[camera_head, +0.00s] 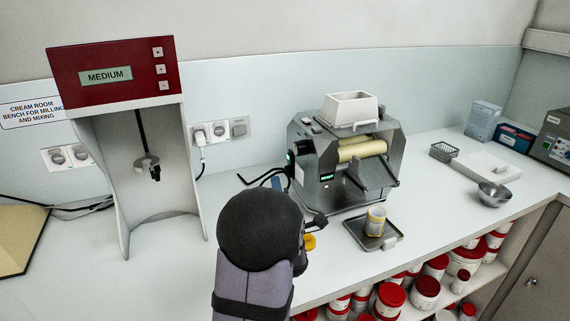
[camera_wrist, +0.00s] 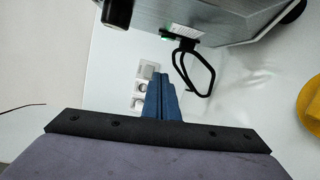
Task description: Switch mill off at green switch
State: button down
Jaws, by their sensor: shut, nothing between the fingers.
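The mill (camera_head: 345,160) stands on the bench in the middle of the head view, grey metal with pale rollers and a white hopper. A small green light patch (camera_head: 290,158) shows on its left side, and a green lit panel (camera_head: 327,177) on its front; I cannot tell which is the switch. In the wrist view the mill's grey casing (camera_wrist: 215,22) fills the top, with a green patch (camera_wrist: 167,38) near a black cable loop. My gripper (camera_wrist: 160,76) has blue fingers, shut and empty, below and apart from the casing. Its fingers (camera_head: 278,182) partly show left of the mill.
A red-topped mixer stand (camera_head: 115,80) is at left. Wall sockets (camera_head: 220,130) with a plug are behind. A tray (camera_head: 370,235) with a yellowish cup is in front of the mill. A metal bowl (camera_head: 494,194) is at right. Red-lidded tubs (camera_head: 390,297) fill the shelf below.

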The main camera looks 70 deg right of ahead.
aim_at(289, 159)
jog(key=w+d+p, duration=0.2)
jog(key=d+p, duration=0.3)
jog(key=d, duration=0.6)
jog(key=shift+r, duration=0.35)
jog(key=shift+d+f+b, duration=0.1)
jog(key=shift+d+b, duration=0.05)
jog(key=shift+b, duration=0.25)
